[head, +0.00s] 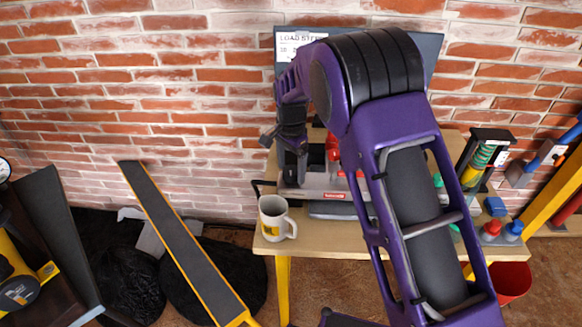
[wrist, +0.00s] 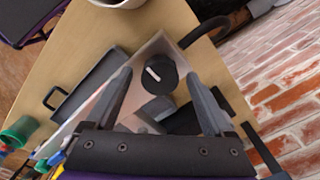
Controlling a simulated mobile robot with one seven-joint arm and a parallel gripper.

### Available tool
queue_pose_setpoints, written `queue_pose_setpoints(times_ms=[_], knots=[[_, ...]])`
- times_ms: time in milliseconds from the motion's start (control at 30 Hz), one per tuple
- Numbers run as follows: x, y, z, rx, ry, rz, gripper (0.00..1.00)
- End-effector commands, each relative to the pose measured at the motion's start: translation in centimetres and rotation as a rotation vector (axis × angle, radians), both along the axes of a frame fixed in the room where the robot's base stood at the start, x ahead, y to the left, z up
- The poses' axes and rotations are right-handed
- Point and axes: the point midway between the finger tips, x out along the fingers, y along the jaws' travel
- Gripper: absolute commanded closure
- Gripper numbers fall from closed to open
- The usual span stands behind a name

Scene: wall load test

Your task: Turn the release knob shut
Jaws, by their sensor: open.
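The release knob (wrist: 160,73) is a round black dial with a white pointer line, on a grey unit in the wrist view. My gripper (wrist: 158,76) is open, its two fingers apart on either side of the knob in the picture. I cannot tell whether the fingertips are level with the knob or short of it. I see no finger touching it. In the head view the grey unit (head: 325,194) with red parts stands on the wooden table, and my arm covers much of it. The knob cannot be made out there.
A white mug (head: 273,219) stands at the table's (head: 330,240) left front corner. A brick wall (head: 215,110) and a dark panel with a label (head: 300,43) are behind. A spring device (head: 483,160) and red and blue pieces (head: 502,232) are at the right.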

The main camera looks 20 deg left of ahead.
Motion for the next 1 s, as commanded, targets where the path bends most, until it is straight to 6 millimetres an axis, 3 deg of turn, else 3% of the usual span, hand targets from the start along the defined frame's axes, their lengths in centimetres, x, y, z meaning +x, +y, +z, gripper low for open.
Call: queue_pose_setpoints(times_ms=[233, 700, 1000], knots=[[0.1, 0.1, 3.1, 0.003, -0.005, 0.001, 0.14], [0.1, 0.0, 14.2, 0.003, -0.004, 0.0, 0.14], [0.0, 0.0, 17.3, 0.0, -0.001, -0.001, 0.14]])
